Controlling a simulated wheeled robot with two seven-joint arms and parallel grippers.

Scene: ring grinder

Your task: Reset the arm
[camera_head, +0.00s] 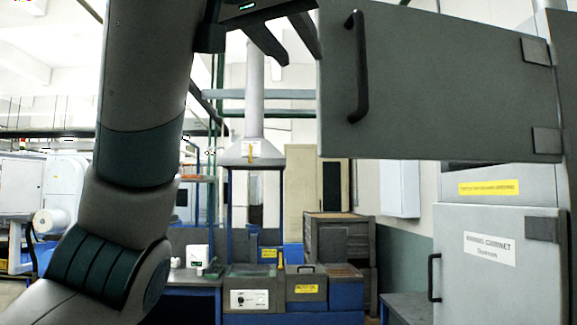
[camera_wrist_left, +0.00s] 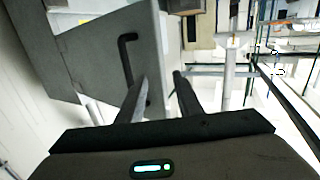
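My left arm rises at the left of the head view, and its gripper (camera_head: 299,57) is at the top centre. Its two dark fingers are apart, with nothing between them. The left wrist view also shows the open fingers (camera_wrist_left: 158,80). A grey cabinet door (camera_head: 440,85) with a black bar handle (camera_head: 357,67) stands swung open just right of the gripper. In the wrist view the handle (camera_wrist_left: 127,60) lies left of the fingertips, and I see no grip on it. My right gripper is not in view.
Below the door is a closed grey cabinet (camera_head: 500,265) with a label and black handle. A bench with a control box (camera_head: 250,298) and a dark crate stack (camera_head: 340,250) stand at the centre back. A hood with a duct (camera_head: 254,150) is above the bench.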

